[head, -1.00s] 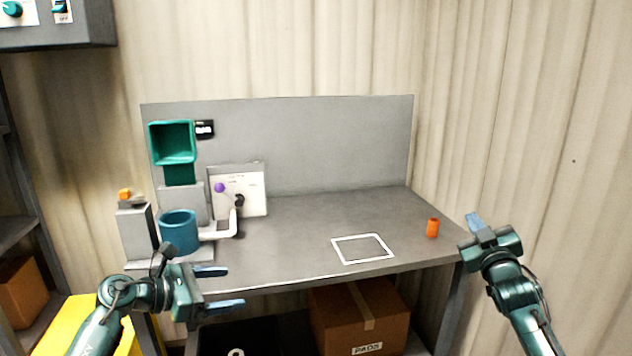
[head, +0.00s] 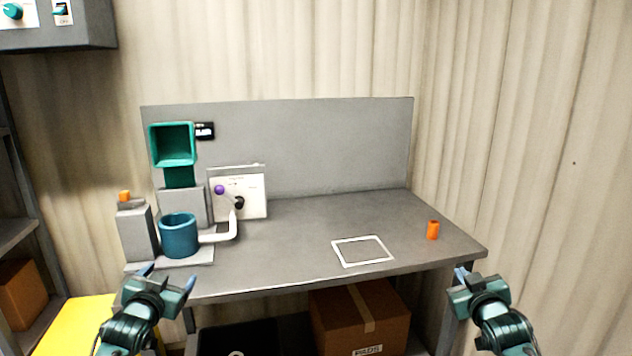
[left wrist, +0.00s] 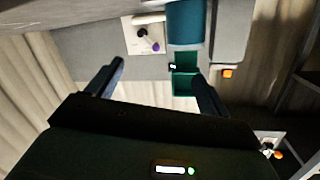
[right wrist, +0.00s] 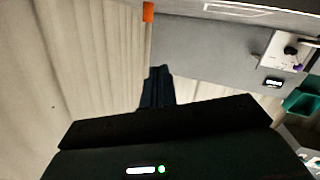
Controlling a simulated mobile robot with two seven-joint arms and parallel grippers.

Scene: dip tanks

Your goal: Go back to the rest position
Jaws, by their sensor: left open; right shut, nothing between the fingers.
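My left gripper (head: 166,277) is open and empty, low in front of the table's left front edge in the head view. In the left wrist view its two fingers (left wrist: 158,88) stand wide apart with nothing between them. My right gripper (head: 463,278) is in front of the table's right front corner, apart from the table. In the right wrist view its fingers (right wrist: 156,88) are together with nothing between them. Both grippers sit at about the same height in the head view.
The grey table (head: 290,235) carries a blue cup (head: 179,237), a teal hopper (head: 172,145), a white dial panel (head: 250,193), a white square outline (head: 341,259) and an orange cylinder (head: 433,230). A cardboard box (head: 335,325) stands underneath. A yellow surface (head: 75,325) is at left.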

